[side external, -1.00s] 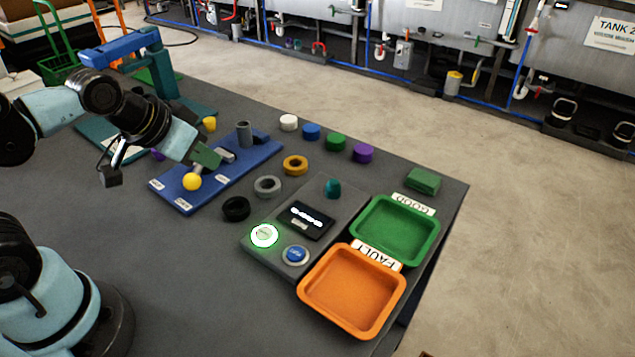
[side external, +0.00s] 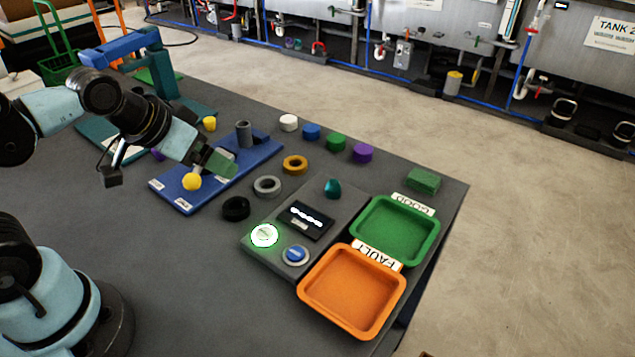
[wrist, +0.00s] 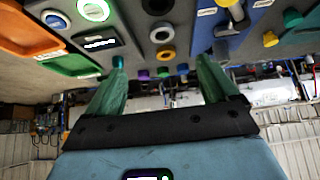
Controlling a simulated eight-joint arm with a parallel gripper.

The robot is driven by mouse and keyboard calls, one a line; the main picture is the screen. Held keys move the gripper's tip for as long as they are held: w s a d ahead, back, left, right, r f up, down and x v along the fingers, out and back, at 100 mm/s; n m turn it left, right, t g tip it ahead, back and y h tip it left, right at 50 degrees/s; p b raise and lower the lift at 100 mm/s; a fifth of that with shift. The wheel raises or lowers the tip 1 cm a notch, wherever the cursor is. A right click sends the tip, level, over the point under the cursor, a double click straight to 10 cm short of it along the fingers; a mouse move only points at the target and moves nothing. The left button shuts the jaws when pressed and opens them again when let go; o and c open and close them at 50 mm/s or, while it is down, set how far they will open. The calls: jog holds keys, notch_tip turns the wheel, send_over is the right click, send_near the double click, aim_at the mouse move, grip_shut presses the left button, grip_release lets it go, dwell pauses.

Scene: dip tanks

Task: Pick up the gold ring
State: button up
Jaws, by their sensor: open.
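The gold ring (side external: 295,173) lies flat on the grey table, right of the blue board. My gripper (side external: 228,171) is above the blue board, left of the ring and apart from it, with nothing held. In the wrist view the green fingers of my gripper (wrist: 161,60) are spread wide, and the gold ring (wrist: 166,47) shows beyond them, between the tips in the picture. The whole ring is visible in the side view.
A grey ring (side external: 267,192) and black ring (side external: 236,214) lie nearby. White (side external: 288,123), blue, green and purple (side external: 362,153) pieces stand behind. Green (side external: 437,240) and orange trays (side external: 349,333) are right.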

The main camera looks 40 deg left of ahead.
jog(key=w+r+g, duration=0.2)
jog(key=w+r, duration=0.2)
jog(key=w, duration=0.1)
jog(key=n+g, duration=0.3)
jog(key=g, duration=0.2)
send_over(294, 157)
jog(key=s+d, duration=0.2)
notch_tip(294, 157, down, 6)
jog(key=f, duration=1.1)
jog(key=shift+w+a+f, duration=0.2)
jog(key=shift+w+f, duration=0.05)
jog(key=shift+f, duration=0.15)
jog(key=shift+c, duration=0.4)
jog(key=c, duration=1.2)
jog(key=shift+r, duration=0.1)
